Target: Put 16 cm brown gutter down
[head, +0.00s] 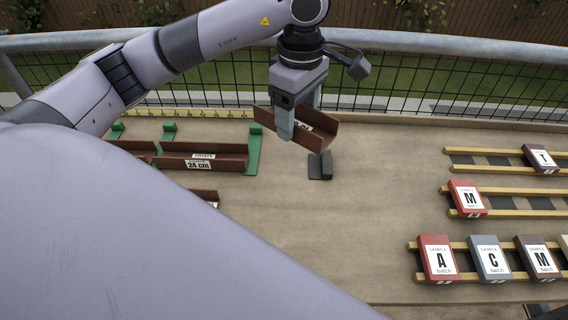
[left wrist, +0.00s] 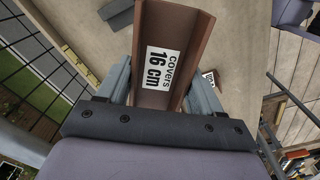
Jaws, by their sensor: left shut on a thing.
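The brown gutter (head: 325,128) is a short channel piece held in the air over the table in the head view. In the left wrist view the gutter (left wrist: 178,40) carries a white label reading "covers 16 cm". In the left wrist view my left gripper's fingers (left wrist: 160,85) stand at either side of the gutter. The gutter looks slightly tilted in the head view. My right gripper is not in view.
A brown gutter labelled 24 cm (head: 225,164) lies at the left against a green bracket (head: 254,150). A small dark grey block (head: 320,166) sits just below the held gutter. Wooden rails with lettered sample tiles (head: 438,260) stand at the right. The table's middle (head: 345,225) is clear.

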